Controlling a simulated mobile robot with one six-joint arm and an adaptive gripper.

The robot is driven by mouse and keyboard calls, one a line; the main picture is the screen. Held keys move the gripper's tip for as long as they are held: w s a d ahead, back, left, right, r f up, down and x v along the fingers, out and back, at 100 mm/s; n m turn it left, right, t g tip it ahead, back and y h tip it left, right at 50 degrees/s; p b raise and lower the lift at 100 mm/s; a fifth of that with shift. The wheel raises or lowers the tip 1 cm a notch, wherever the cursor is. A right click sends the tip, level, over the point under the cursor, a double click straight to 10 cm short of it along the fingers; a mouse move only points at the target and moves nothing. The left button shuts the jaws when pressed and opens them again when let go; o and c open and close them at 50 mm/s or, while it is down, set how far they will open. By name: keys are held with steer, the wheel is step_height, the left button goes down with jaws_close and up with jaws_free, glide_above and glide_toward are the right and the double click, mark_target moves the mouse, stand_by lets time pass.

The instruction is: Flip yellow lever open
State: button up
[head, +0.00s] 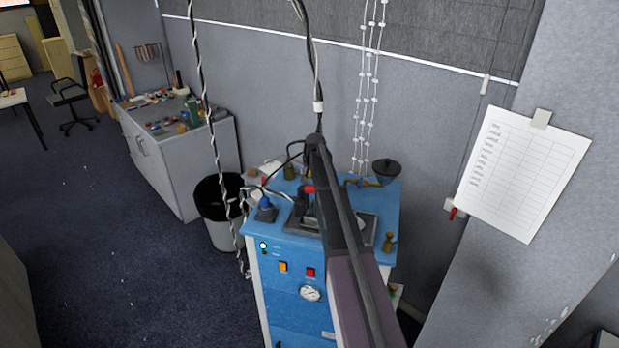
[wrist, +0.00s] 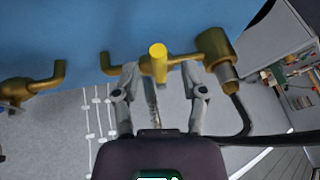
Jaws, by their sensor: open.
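The yellow lever (wrist: 158,62) shows in the wrist view as a short rounded yellow bar on a brass pipe fitting (wrist: 215,50), in front of a blue surface. My gripper (wrist: 160,78) is open, with one finger on each side of the lever. The fingertips are close to the brass pipe; I cannot tell whether they touch it. In the head view my arm crosses the blue cabinet (head: 285,312), and I cannot make out the lever there.
A second brass pipe (wrist: 35,84) lies left of the lever in the wrist view. A dark cable (wrist: 242,115) runs at the right. In the head view, hanging cords (head: 365,100) and a black funnel (head: 387,170) are near the cabinet; a bin (head: 216,233) stands left.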

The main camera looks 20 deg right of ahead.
steer(key=shift+w+f, duration=0.1)
steer(key=shift+f, duration=0.05)
jaws_close()
steer(key=shift+d, duration=0.1)
steer(key=shift+a, duration=0.2)
